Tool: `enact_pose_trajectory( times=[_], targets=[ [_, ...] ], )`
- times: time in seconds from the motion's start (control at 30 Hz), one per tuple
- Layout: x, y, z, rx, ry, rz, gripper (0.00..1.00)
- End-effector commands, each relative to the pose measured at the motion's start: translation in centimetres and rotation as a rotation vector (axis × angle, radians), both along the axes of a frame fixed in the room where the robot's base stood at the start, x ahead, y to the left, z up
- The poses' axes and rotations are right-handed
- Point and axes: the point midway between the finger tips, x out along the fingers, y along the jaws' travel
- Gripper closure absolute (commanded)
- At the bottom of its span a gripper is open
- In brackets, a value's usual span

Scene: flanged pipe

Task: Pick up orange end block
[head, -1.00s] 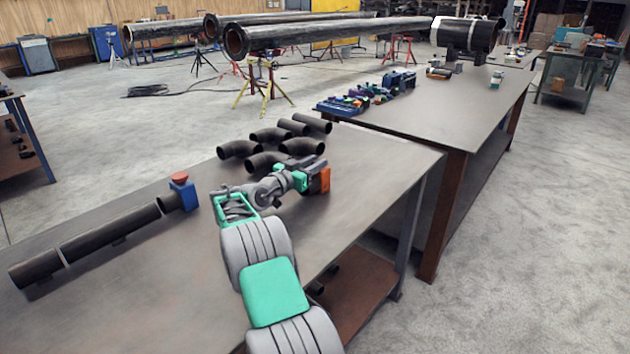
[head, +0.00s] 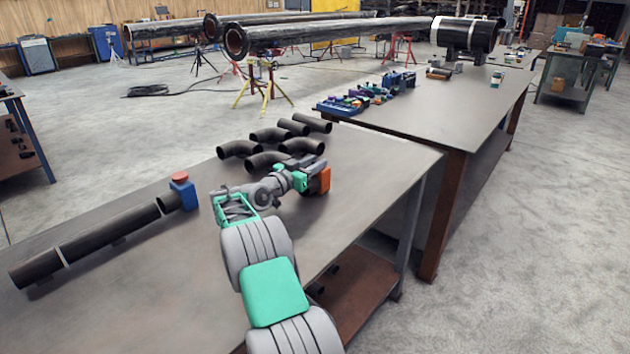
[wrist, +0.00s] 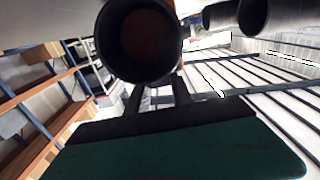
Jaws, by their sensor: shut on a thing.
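The orange end block (head: 324,180) is at the tip of my gripper (head: 312,178), near the right side of the front table. A dark piece shows at its upper side. In the wrist view a dark round tube (wrist: 140,42) with a reddish inside fills the top middle, with a thin orange strip at its right edge; it appears to be part of the block. The two fingers of my gripper (wrist: 158,88) reach up to it. My gripper is shut on the block. The contact is mostly hidden, and I cannot tell whether the block is clear of the table.
Several black pipe elbows (head: 302,146) lie just behind my gripper. A dark pipe (head: 110,235) with a blue block (head: 184,192) at its end lies on the left. The front table (head: 370,165) is bare right of the block, out to its edge.

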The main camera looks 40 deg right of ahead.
Motion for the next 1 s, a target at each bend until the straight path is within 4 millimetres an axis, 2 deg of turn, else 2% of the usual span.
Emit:
enact_pose_trajectory(
  times=[0.03,0.37,0.6,0.77,0.87,0.93,1.0],
  targets=[
    [0.0,0.0,0.6,-0.006,-0.008,0.0,1.0],
    [0.0,0.0,1.1,-0.006,-0.009,-0.001,1.0],
    [0.0,0.0,3.8,-0.008,-0.012,-0.001,1.0],
    [0.2,2.1,6.1,-0.008,-0.012,0.002,1.0],
    [0.3,3.8,8.1,-0.007,-0.013,0.003,1.0],
    [0.4,5.1,9.7,-0.007,-0.013,0.004,1.0],
    [0.6,7.1,10.4,-0.005,-0.01,0.006,1.0]
  ],
)
